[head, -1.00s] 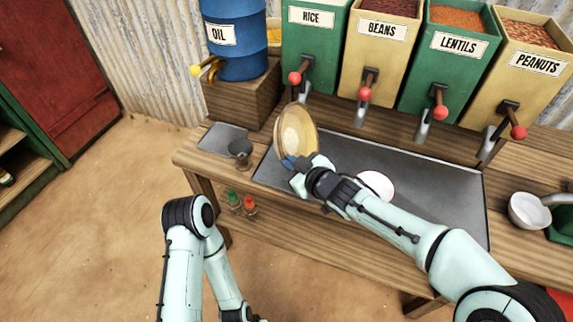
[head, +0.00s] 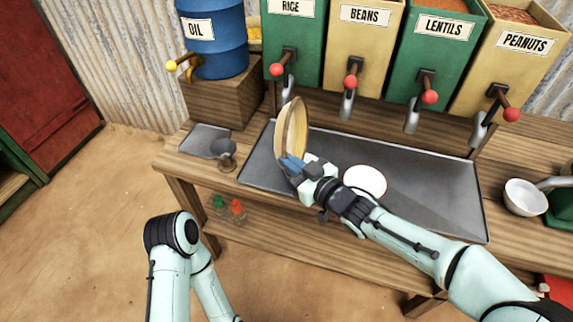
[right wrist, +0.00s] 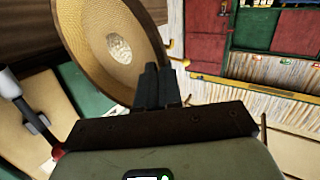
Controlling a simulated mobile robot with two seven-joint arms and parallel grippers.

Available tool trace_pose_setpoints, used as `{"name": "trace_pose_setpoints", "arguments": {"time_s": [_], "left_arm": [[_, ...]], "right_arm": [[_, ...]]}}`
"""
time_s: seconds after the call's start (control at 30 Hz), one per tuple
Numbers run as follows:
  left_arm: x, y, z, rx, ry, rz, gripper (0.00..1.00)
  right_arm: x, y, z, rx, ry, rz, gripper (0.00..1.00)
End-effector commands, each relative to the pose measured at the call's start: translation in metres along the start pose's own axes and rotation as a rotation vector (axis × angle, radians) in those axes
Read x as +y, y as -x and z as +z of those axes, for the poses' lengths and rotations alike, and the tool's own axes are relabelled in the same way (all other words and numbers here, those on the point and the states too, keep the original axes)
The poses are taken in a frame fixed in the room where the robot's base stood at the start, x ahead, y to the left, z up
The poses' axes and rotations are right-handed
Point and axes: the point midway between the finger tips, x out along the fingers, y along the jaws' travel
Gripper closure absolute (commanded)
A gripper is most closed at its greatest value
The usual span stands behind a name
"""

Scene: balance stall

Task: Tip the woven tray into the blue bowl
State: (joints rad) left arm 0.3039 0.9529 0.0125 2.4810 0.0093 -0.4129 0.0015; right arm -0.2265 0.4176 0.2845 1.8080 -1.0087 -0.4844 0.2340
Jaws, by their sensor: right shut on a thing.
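The woven tray (head: 293,132) is tan, round and shallow. My right gripper (head: 291,165) is shut on its near rim and holds it steeply tilted, almost on edge, above the left part of the metal counter sheet. In the right wrist view the tray (right wrist: 90,38) shows its woven inside, with a small pale patch (right wrist: 119,48) at its middle; I cannot tell what that is. The gripper fingers (right wrist: 158,85) are at its rim.
A white dish (head: 365,180) lies on the metal sheet (head: 430,195), partly behind my right arm. A metal cup (head: 223,155) stands left of the sheet. Dispensers with red-knobbed levers (head: 351,82) and a blue oil barrel (head: 216,45) line the back. A white bowl (head: 525,196) is far right.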

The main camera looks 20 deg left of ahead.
Motion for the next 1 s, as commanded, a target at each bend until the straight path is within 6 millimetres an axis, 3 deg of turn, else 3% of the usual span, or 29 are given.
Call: {"name": "trace_pose_setpoints", "arguments": {"time_s": [0.57,1.0], "left_arm": [[-0.003,-0.026,-0.016,0.041,-0.004,0.010,0.57],[-0.007,-0.035,-0.035,0.091,0.000,0.008,0.57]], "right_arm": [[0.009,0.014,0.010,0.143,-0.088,0.006,1.00],[0.012,0.019,0.010,0.192,-0.116,0.007,1.00]]}}
